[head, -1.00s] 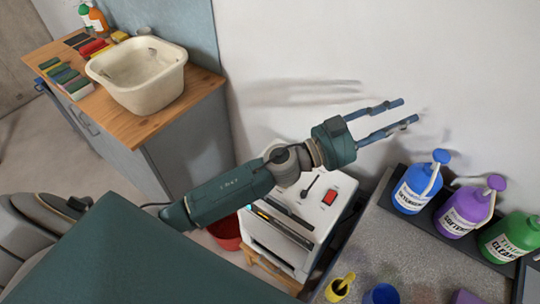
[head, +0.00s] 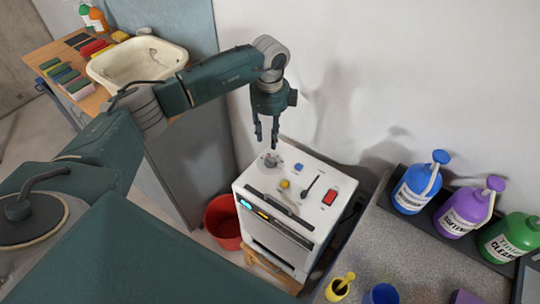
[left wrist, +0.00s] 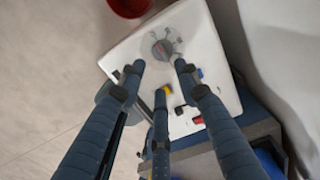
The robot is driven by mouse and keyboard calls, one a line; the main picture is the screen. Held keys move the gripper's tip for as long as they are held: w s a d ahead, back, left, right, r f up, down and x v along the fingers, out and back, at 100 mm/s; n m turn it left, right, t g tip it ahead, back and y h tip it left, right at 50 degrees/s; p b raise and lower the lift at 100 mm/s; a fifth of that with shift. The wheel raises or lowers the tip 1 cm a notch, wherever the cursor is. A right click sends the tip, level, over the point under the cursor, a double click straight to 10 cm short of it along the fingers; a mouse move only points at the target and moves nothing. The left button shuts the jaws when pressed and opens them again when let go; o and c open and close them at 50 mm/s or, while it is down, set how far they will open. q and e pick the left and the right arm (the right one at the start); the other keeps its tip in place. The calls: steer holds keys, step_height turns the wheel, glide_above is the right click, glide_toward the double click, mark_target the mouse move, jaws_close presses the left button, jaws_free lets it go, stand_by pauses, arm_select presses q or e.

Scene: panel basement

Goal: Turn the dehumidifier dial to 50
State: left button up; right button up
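The dehumidifier (head: 322,234) is a white box with controls on its top. It also shows in the left wrist view (left wrist: 196,30). Its grey round dial (head: 271,161) sits at the back left corner of the top; in the left wrist view the dial (left wrist: 163,46) has a darker knob with a reddish mark. The scale is too small to read. My left gripper (head: 266,141) points down just above the dial, fingers apart and empty. In the left wrist view its fingertips (left wrist: 160,67) lie just short of the dial. My right gripper is not in view.
Beside the dial are a blue button (head: 298,168), a yellow knob (head: 284,184), a black lever (head: 311,185) and a red switch (head: 329,197). A red bucket (head: 222,222) stands left of the dehumidifier. A grey counter (head: 400,245) with bottles is at the right. The wall is close behind.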

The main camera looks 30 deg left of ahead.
mark_target(270, 159)
arm_select(q)
step_height(270, 159, down, 9)
steer(key=shift+d+r+p, duration=0.1)
steer(key=shift+r+p, duration=0.05)
steer(key=shift+p, duration=0.95)
steer(key=shift+f, duration=0.75)
jaws_close()
